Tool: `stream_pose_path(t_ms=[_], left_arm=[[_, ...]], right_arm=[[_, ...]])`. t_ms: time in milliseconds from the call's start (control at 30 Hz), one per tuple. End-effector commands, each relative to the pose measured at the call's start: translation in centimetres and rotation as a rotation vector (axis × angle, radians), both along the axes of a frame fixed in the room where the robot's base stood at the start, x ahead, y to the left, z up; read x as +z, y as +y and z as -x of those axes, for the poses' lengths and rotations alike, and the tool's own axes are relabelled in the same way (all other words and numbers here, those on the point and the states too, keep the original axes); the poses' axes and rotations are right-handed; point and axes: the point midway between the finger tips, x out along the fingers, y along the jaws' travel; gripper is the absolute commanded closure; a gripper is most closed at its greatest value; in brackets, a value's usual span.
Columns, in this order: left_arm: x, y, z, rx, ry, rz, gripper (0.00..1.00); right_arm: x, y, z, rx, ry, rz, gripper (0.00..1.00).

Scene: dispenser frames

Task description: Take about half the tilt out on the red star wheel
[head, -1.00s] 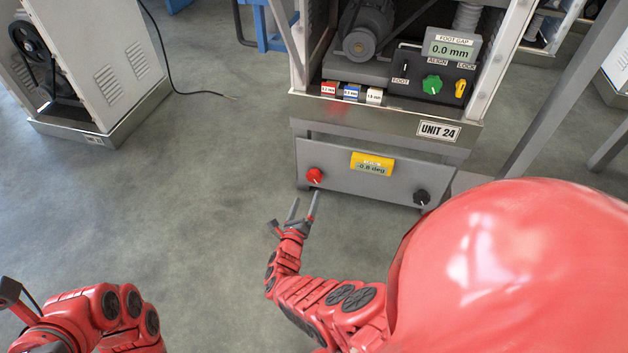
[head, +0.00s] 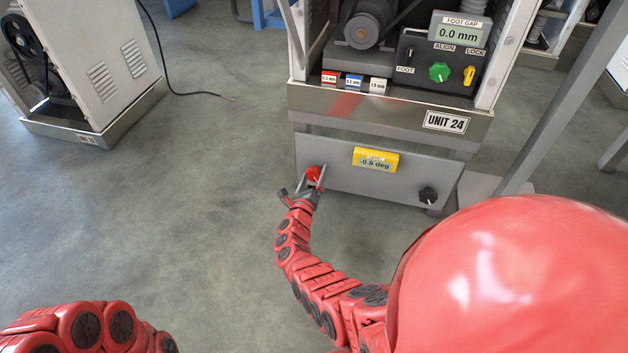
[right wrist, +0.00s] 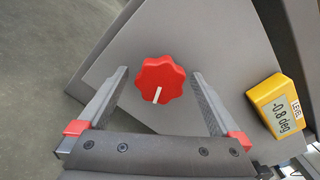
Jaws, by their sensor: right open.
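The red star wheel (head: 314,174) sits at the left end of the grey lower panel of unit 24. In the right wrist view the red star wheel (right wrist: 160,82) shows a white pointer line running down and slightly left. My right gripper (head: 313,182) is open, with one finger on each side of the wheel; in the right wrist view its fingers (right wrist: 160,80) stand apart from the wheel, with gaps on both sides. The yellow level display (head: 376,160) reads -0.8 deg, also in the right wrist view (right wrist: 276,105). My left gripper is out of view.
A black knob (head: 428,195) is at the panel's right end. Above are a green align knob (head: 439,72), a yellow lock lever (head: 469,76), a foot gap display (head: 459,34) reading 0.0 mm, and several labelled shim blocks (head: 353,82).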

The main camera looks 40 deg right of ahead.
Motion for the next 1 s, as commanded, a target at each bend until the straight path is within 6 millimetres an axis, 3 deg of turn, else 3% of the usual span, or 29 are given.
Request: stream_pose_path(t_ms=[267, 733, 767, 1000], left_arm=[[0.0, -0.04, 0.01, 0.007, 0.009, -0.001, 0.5], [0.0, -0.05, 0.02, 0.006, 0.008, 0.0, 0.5], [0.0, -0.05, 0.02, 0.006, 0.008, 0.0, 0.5], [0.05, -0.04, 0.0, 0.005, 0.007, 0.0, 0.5]], right_arm=[[0.08, -0.07, -0.07, 0.0, 0.001, 0.001, 0.0], [0.08, -0.07, -0.05, -0.001, 0.0, 0.001, 0.81], [0.08, -0.07, -0.05, -0.001, 0.0, 0.001, 0.84], [0.11, 0.06, -0.11, 0.002, -0.015, -0.012, 0.84]])
